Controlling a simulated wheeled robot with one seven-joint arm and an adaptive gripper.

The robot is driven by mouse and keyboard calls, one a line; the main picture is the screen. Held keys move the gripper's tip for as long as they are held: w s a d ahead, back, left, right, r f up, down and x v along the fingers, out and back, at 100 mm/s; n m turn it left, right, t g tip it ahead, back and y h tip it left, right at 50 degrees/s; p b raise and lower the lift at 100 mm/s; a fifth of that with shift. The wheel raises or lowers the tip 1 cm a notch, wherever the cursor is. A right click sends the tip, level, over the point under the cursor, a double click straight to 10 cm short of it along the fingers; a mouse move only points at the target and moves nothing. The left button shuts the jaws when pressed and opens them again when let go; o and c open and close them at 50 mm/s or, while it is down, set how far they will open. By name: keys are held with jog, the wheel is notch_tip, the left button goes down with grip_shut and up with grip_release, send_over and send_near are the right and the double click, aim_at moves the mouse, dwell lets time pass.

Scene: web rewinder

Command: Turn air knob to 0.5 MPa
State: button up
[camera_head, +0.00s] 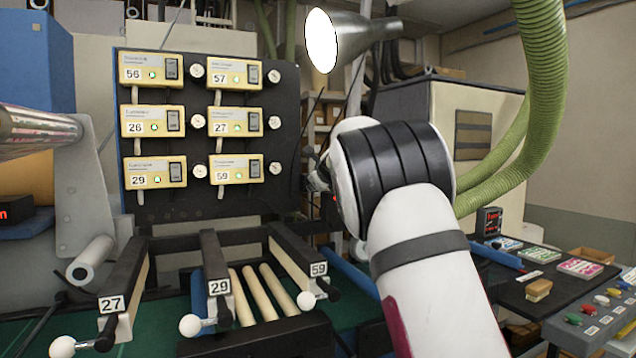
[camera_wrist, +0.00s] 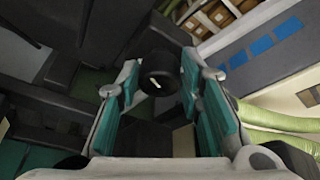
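A round black knob (camera_wrist: 158,68) with a short white mark shows in the wrist view, between the fingertips of my gripper (camera_wrist: 160,80). The teal-padded fingers are spread apart, one on each side of the knob. I cannot tell whether either pad touches it. In the head view, part of my gripper (camera_head: 318,176) shows just right of the black panel; my white arm hides the rest and the knob. No 0.5 MPa reading is legible.
The black panel (camera_head: 240,200) carries several yellow numbered boxes and small round gauges. A lamp (camera_head: 345,42) hangs above my arm. A green hose (camera_head: 545,90) curves down at the right. Numbered levers stand at the lower left, and a bench (camera_head: 520,300) with small items lies at the lower right.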

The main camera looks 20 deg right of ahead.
jog(key=shift+o, duration=1.1)
jog(key=shift+s+r, duration=0.1)
jog(key=v, duration=1.1)
jog(key=shift+s, duration=0.4)
jog(key=shift+a, duration=0.15)
jog(key=w+f+h, duration=0.1)
jog(key=w, duration=0.3)
jog(key=w+d+f+n+p, duration=0.1)
jog(key=w, duration=0.2)
jog(key=w+d+f+h, duration=0.1)
jog(key=w+f, duration=0.1)
jog(key=w, duration=0.2)
jog(key=shift+w+d+n+h+p, duration=0.2)
jog(key=shift+w+n+h+p, duration=0.1)
jog(key=shift+n, duration=0.1)
jog(key=shift+c, duration=0.2)
